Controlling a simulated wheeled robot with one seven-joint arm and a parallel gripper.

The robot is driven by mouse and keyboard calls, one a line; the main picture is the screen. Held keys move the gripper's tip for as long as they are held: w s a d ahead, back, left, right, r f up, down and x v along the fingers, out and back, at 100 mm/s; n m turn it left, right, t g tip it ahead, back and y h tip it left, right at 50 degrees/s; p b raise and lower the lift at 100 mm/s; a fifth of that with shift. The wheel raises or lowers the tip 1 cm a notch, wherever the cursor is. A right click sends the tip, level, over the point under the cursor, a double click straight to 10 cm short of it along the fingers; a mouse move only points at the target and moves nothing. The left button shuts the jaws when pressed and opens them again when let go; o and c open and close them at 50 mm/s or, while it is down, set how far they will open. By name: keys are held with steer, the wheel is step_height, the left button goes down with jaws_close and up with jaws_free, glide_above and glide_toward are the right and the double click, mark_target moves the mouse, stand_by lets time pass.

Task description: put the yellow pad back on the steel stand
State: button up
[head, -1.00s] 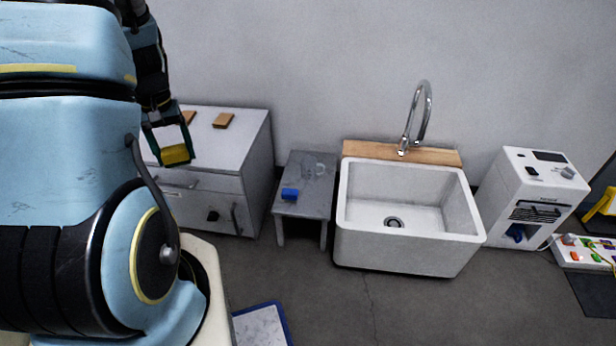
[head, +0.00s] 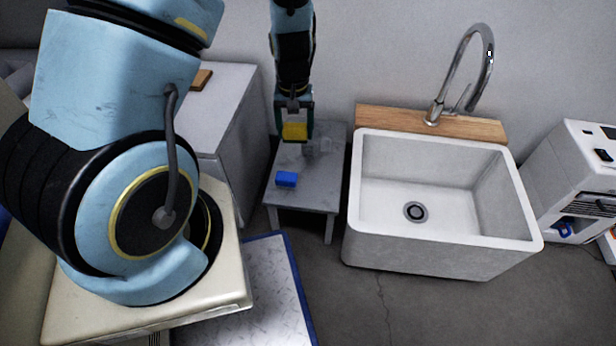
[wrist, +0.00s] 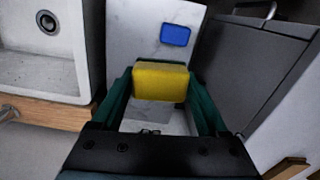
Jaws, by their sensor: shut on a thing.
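My gripper (head: 295,130) is shut on the yellow pad (head: 294,131). In the wrist view the yellow pad (wrist: 160,81) sits between the two green fingers. The gripper and pad are over the back part of the grey steel stand (head: 305,194), a low table between the white cabinet and the sink. The stand's top (wrist: 133,40) also shows behind the pad in the wrist view. I cannot tell how high the pad is above it. A blue pad (head: 286,179) lies on the stand's front left; it also shows in the wrist view (wrist: 175,35).
The white sink (head: 440,243) with a tall tap (head: 462,75) stands close on the stand's right. A white cabinet (head: 236,110) with a brown block (head: 201,79) on top is on the left.

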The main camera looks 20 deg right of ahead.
steer(key=s+d+f+m+b, duration=0.1)
steer(key=s+d+f+b, duration=0.1)
steer(key=s+d+f, duration=0.4)
steer(key=b, duration=0.3)
glide_above(321, 190)
step_height(321, 190, down, 7)
steer(key=shift+r, duration=0.15)
steer(key=shift+f+b, duration=0.65)
steer(key=shift+f, duration=1.15)
steer(key=shift+f, duration=0.1)
steer(key=o, duration=1.2)
